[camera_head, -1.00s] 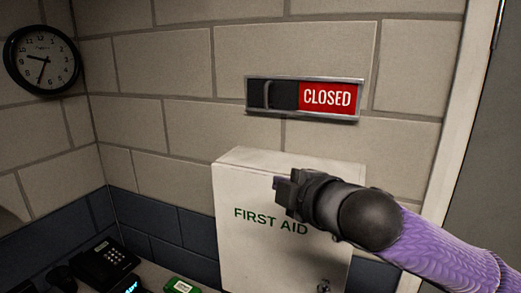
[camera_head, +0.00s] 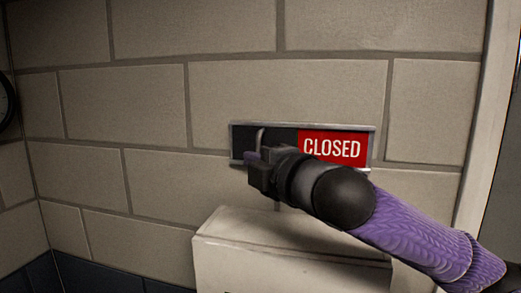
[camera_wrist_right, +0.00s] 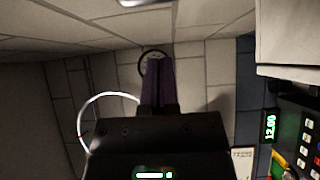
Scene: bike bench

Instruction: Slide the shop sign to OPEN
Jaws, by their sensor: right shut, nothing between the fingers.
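The shop sign (camera_head: 345,148) is a long metal-framed bar on the block wall. Its right part shows a red CLOSED panel and its left part is black. A thin upright handle (camera_head: 261,138) stands out from the black part. My right gripper (camera_head: 250,158) is shut and empty, in front of the sign's lower left, its tips close to the handle. I cannot tell whether they touch it. The gripper hides the sign's lower middle edge. In the right wrist view its purple fingers (camera_wrist_right: 158,82) are together; the sign is not clearly seen there. My left gripper is out of view.
A white first aid cabinet (camera_head: 225,235) sits just below the sign. A door frame (camera_head: 478,130) stands to the right. A wall clock (camera_head: 5,98) shows at the left edge. The wall left of the sign is bare.

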